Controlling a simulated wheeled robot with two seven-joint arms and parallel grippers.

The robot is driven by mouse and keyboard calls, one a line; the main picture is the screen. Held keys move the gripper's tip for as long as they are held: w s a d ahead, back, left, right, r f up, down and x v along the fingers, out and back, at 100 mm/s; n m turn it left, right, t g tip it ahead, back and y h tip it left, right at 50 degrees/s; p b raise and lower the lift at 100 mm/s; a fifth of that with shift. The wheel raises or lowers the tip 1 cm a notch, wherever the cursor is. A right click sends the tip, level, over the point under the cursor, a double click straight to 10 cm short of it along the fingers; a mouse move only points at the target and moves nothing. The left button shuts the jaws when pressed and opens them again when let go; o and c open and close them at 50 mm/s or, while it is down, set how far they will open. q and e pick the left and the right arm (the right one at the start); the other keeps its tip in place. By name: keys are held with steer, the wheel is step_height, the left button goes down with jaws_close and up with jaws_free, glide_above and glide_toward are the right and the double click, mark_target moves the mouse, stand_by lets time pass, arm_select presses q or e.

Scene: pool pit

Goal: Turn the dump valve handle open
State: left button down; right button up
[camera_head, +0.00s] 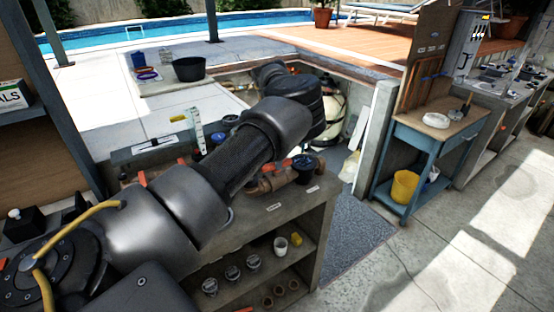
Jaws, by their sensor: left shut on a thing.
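My left arm reaches from the lower left over the bench and down into the pit. My left gripper (270,72) is at its far end, mostly hidden behind my own forearm. It is shut on what looks like the dump valve handle, with a small orange-red part (291,69) showing beside it. The valve body and the exact grip are hidden. Brown pipework (272,181) with orange-red levers (283,163) lies on the near bench, partly behind my arm. My right gripper is not in view.
The near bench (300,196) holds caps and cups on its shelves. A pale tank (331,115) stands in the pit. A blue table (440,132) with a yellow bucket (404,186) stands at right. A black tub (188,69) sits on the far deck. The floor at lower right is clear.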

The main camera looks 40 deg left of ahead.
arm_select(q)
steer(key=shift+n, duration=0.6)
steer(key=c, duration=1.3)
jaws_free()
step_height(320, 180, up, 11)
steer(key=shift+f+b, duration=0.1)
steer(key=shift+b, duration=0.5)
